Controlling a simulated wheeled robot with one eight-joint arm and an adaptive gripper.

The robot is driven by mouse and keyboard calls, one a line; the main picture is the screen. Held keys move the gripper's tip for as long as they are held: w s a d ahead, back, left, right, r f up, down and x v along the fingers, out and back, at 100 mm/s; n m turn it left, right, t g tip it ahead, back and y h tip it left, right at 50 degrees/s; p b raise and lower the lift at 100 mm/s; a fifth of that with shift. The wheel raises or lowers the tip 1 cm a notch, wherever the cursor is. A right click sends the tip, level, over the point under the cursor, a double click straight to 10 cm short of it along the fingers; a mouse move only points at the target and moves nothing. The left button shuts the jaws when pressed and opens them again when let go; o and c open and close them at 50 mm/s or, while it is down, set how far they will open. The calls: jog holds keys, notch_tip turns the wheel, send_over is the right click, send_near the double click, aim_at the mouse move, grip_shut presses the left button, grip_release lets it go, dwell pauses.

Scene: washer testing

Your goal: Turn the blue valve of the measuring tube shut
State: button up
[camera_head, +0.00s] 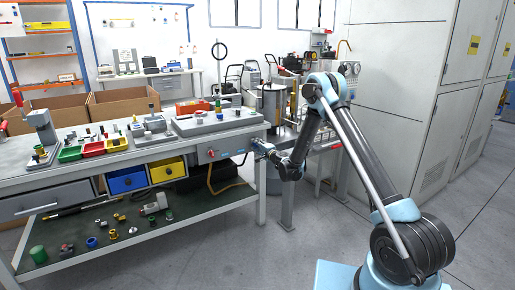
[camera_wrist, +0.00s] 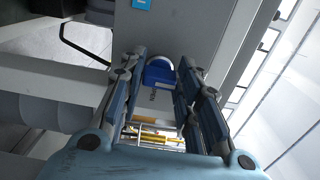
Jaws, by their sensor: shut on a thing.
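In the wrist view, a blue valve handle (camera_wrist: 158,75) with a white rounded part behind it sits between the two fingers of my gripper (camera_wrist: 163,60). The fingers are shut on the handle from both sides, near their tips. In the head view, my gripper (camera_head: 258,146) is at the right end of the workbench, beside the grey front panel (camera_head: 222,149). The valve is too small or hidden there to make out. I cannot tell the measuring tube apart in either view.
The workbench (camera_head: 120,160) carries several small bins and fixtures. The panel has a red button (camera_head: 211,153). A brown hose (camera_head: 213,183) hangs below it. A steel tank (camera_head: 271,103) and pipework stand behind my arm. Grey cabinets (camera_head: 400,90) line the right, with open floor in front.

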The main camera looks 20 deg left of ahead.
jog(key=shift+s, duration=0.1)
jog(key=o, duration=1.1)
jog(key=shift+f, duration=0.15)
jog(key=shift+c, duration=0.2)
jog(key=shift+d, duration=0.15)
jog(key=v, duration=1.1)
jog(key=shift+d, duration=0.3)
jog(key=shift+s, duration=0.15)
